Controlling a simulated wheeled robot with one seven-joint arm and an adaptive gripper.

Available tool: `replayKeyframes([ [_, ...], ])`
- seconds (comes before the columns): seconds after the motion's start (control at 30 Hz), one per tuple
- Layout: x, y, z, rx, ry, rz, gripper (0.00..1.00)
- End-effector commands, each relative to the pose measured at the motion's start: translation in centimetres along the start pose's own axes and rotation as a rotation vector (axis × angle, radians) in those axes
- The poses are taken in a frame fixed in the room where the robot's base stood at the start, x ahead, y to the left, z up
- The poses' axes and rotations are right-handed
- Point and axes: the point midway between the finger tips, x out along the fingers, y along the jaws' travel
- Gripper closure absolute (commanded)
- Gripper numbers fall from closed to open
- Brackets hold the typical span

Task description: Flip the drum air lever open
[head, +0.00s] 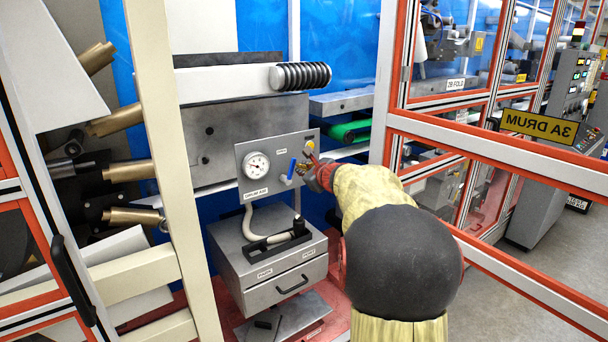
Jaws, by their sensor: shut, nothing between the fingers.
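The drum air panel (273,152) is a grey plate with a round dial gauge (256,165) and a small label reading "DRUM AIR" under it. A blue lever (291,169) stands upright on the panel, right of the gauge. A yellow knob or cap (310,145) sits at the panel's upper right. My gripper (309,166) is shut and empty at the panel's right edge, just right of the blue lever. Whether it touches the lever or the fittings there I cannot tell. My arm comes in from the lower right and hides what lies behind it.
A grey drawer box (285,289) with a hose and black fitting on top stands below the panel. A cream post (165,150) rises at left. An orange-and-white guard frame (480,145) with a "3A DRUM" sign (540,126) borders the right. A coiled black spring (300,76) sits above.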

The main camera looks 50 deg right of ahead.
Motion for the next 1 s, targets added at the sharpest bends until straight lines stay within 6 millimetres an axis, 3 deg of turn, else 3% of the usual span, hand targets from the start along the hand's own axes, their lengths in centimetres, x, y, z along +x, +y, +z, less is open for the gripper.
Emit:
replayKeyframes([
  [1.0,-0.33,0.5,0.93,0.0,0.0,0.0,1.0],
])
